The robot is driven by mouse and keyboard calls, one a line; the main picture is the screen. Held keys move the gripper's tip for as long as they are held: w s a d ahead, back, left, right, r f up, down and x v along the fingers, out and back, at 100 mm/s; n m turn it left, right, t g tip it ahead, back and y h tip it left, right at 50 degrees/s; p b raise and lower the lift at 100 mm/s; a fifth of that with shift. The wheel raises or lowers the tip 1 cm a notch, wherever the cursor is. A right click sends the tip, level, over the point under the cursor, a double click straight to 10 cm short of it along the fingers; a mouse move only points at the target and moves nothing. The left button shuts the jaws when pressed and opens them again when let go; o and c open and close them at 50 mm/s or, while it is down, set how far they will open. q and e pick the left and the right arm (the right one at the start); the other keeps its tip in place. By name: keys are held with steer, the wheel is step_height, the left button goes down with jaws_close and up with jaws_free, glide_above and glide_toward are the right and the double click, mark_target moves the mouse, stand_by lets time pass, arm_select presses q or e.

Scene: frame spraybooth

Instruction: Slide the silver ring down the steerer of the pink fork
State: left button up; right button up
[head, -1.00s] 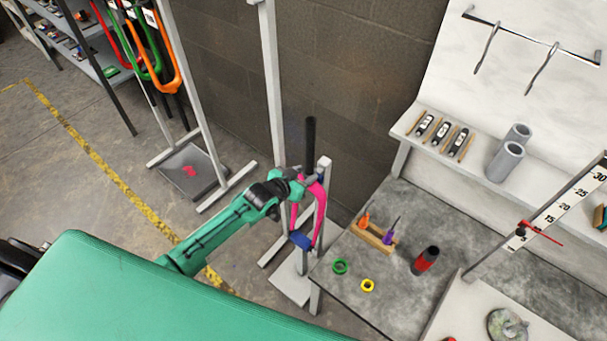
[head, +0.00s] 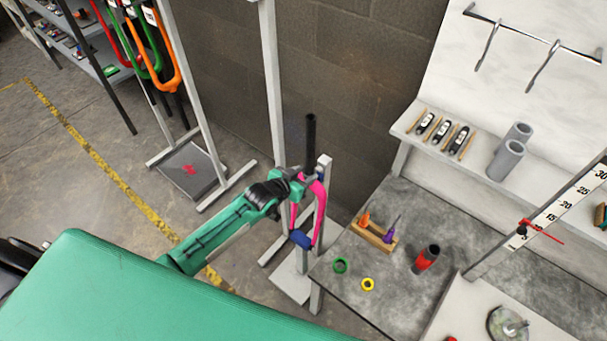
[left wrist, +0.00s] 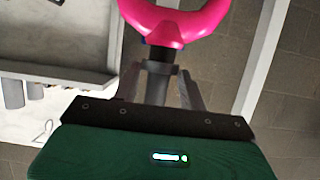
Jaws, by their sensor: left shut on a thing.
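The pink fork (head: 319,205) hangs upside-up on a grey stand, its dark steerer (head: 311,135) pointing upward. My left gripper (head: 301,178) is at the foot of the steerer, close to the pink crown. In the left wrist view, the pink crown (left wrist: 175,22) is at the top and the steerer (left wrist: 156,92) runs between my two fingers. A grey collar, which looks like the silver ring (left wrist: 159,68), sits around the steerer between the fingertips, close to the crown. The fingers are shut on it. The ring cannot be made out in the head view. My right gripper is not in view.
A bench (head: 385,275) to the right holds a green ring (head: 341,266), a yellow ring (head: 368,284), a wooden tool block (head: 374,236) and a red-and-black tool (head: 427,258). The stand post (head: 271,90) rises behind the fork. More forks (head: 165,70) hang at the upper left.

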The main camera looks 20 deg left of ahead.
arm_select(q)
steer(key=o, duration=1)
steer(key=shift+o, duration=0.2)
steer(key=shift+s, duration=0.1)
steer(key=b+v, duration=0.2)
steer(key=v, duration=1.1)
steer(key=shift+s+r, duration=0.2)
steer(key=shift+s, duration=0.05)
steer(key=shift+a+f, duration=0.1)
steer(key=shift+a, duration=0.05)
